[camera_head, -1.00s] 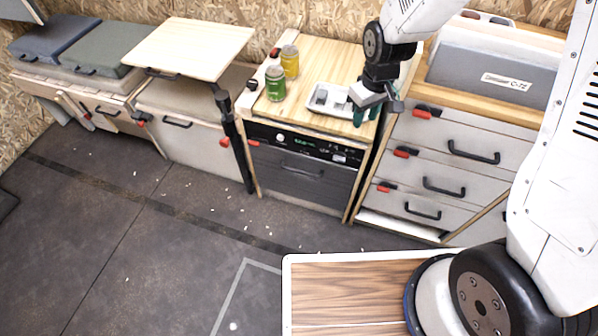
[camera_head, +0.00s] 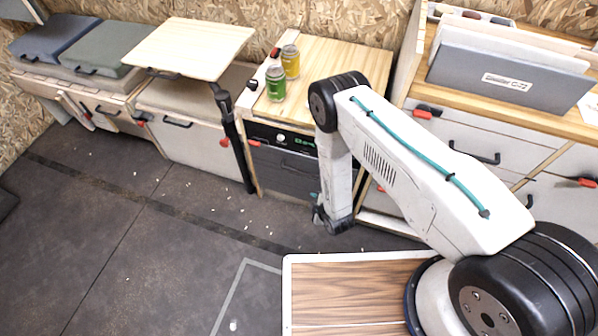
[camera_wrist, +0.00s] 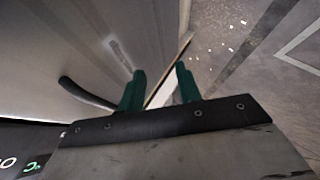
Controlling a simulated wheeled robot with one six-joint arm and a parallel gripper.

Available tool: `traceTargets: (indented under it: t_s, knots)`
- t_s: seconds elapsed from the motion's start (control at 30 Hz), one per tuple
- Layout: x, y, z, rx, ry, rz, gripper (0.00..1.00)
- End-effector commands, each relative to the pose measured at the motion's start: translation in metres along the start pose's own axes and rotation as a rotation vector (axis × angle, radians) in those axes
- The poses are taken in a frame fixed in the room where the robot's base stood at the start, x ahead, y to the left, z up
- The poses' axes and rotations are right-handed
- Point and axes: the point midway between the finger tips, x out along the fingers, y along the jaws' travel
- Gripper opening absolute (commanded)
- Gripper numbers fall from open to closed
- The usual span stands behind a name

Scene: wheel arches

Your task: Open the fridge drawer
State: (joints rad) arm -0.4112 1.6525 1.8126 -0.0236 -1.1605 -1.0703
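The fridge drawer (camera_head: 283,176) has a dark front beneath a control strip with green display characters (camera_head: 305,142). It sits under the wooden counter and looks shut; my arm covers its right part in the head view. In the wrist view, its grey-looking front (camera_wrist: 60,45) fills the left side, with the black bar handle (camera_wrist: 87,95) on it. My gripper (camera_wrist: 160,69) has two teal fingers spread apart with nothing between them. The handle lies just left of the left finger, not between the fingers. In the head view my arm mostly hides the gripper, low before the drawer.
A cabinet with drawers (camera_head: 440,130) is to the right, and a bench with a raised wooden flap (camera_head: 190,45) to the left. The dark floor (camera_head: 150,230) in front is mostly clear.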

Motion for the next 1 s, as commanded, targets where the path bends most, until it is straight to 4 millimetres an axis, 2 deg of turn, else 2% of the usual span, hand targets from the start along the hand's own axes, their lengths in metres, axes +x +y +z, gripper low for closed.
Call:
traceTargets:
  t_s: [0.07, 0.23, 0.4, 0.53, 0.8, 1.0]
  knots:
    - [0.002, 0.001, -0.005, -0.094, 0.068, 0.123, 0.34]
    - [-0.006, 0.041, -0.028, -0.266, 0.164, 0.395, 0.34]
    - [-0.016, 0.063, -0.041, -0.352, 0.194, 0.544, 0.34]
    - [-0.009, 0.072, -0.045, -0.365, 0.198, 0.571, 0.34]
    - [0.026, 0.093, -0.058, -0.364, 0.198, 0.569, 0.34]
    - [0.043, 0.102, -0.063, -0.363, 0.197, 0.566, 0.34]
